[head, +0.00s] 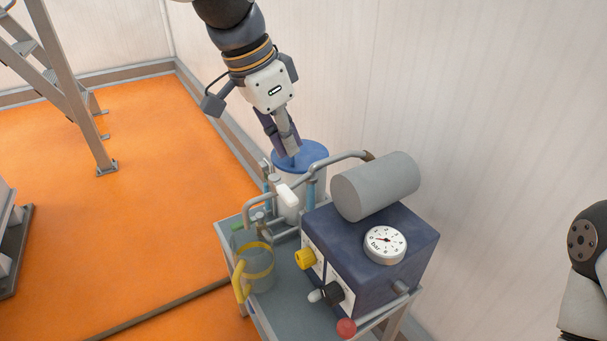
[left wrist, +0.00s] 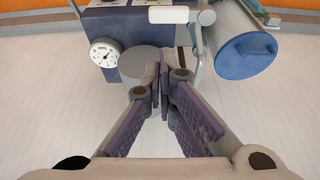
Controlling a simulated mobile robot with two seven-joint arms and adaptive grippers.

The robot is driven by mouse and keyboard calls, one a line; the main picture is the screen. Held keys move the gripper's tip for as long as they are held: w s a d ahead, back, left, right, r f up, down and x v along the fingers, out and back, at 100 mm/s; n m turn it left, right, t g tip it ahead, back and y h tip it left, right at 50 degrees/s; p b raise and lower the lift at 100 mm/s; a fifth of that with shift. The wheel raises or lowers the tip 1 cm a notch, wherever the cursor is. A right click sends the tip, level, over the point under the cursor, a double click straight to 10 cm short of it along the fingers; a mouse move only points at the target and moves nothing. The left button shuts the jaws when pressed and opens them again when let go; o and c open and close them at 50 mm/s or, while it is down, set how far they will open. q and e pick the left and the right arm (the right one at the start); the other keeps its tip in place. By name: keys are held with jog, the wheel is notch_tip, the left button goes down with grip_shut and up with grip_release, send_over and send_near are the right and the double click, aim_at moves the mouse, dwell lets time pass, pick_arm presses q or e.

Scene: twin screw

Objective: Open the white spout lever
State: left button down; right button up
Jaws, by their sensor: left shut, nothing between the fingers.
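The white spout lever (head: 287,195) sits on the grey bent spout pipe (head: 249,210) at the left of the dark blue machine (head: 335,240). In the left wrist view, a white bar that looks like this lever (left wrist: 168,15) shows at the top, beyond my fingertips. My left gripper (head: 289,150) points down, above and behind the lever, in front of the blue lid. Its fingertips are together and hold nothing, as the left wrist view (left wrist: 165,80) also shows. It is apart from the lever. My right gripper is out of view.
A blue-lidded canister (head: 316,150) stands behind the spout. A grey cylinder (head: 375,186) and a dial gauge (head: 385,245) are on the machine. A clear jug (head: 260,270) with yellow handle stands on the grey cart (head: 285,312). A white wall (head: 480,120) rises behind.

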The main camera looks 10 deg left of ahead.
aim_at(283, 193)
pick_arm(q)
jog(key=b+x, duration=0.1)
jog(key=x, duration=0.9)
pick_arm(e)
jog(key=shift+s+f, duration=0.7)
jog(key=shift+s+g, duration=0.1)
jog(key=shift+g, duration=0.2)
